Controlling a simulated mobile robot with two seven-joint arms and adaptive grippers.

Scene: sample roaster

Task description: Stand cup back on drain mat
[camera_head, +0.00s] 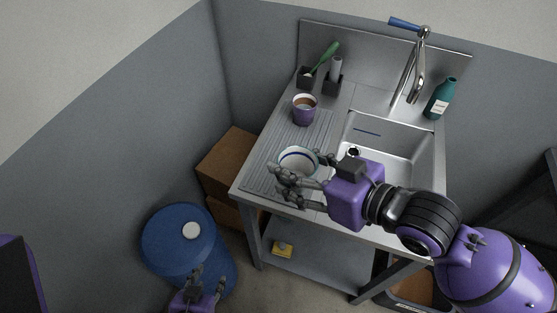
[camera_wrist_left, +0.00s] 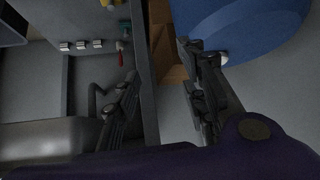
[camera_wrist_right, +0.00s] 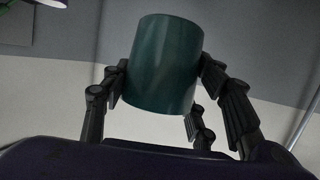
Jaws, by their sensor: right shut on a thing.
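The cup (camera_head: 299,154) shows a pale interior with a dark blue ring in the head view. In the right wrist view its outside is dark teal (camera_wrist_right: 166,65). My right gripper (camera_head: 291,178) is shut on it, with fingers on both sides of its wall in the right wrist view (camera_wrist_right: 163,88). In the head view the cup appears over the front part of the ridged grey drain mat (camera_head: 307,134); whether it touches is unclear. Its lower part is hidden by the fingers. My left gripper (camera_head: 204,290) is open and empty, low near the blue barrel; its spread fingers show in the left wrist view (camera_wrist_left: 165,85).
The sink basin (camera_head: 385,155), tap (camera_head: 417,80) and teal bottle (camera_head: 439,98) are right. A blue barrel (camera_head: 170,245) and cardboard boxes (camera_head: 228,157) stand left.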

